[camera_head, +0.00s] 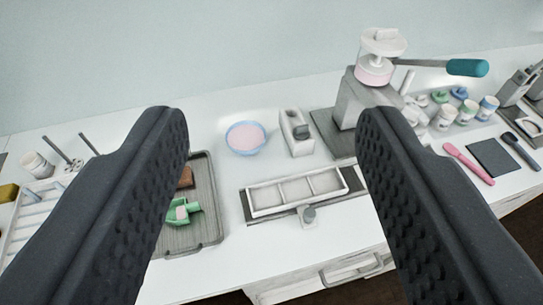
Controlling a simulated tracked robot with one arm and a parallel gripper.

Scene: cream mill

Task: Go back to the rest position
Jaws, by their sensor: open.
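My gripper (272,118) is open, its two black ridged fingers wide apart in the foreground. Nothing is between the fingers, and they hang above the white bench (240,262). The fingers hide parts of the bench on the left and right. The rest position itself is not marked by anything in view.
A grey mill with a teal handle (467,68) stands at the back right. A blue-rimmed bowl (245,138), a three-part white tray (297,190) and a small grey-white device (297,133) are mid-bench. A grey tray (208,215) holds a green item (182,211). Cups (467,110) stand right.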

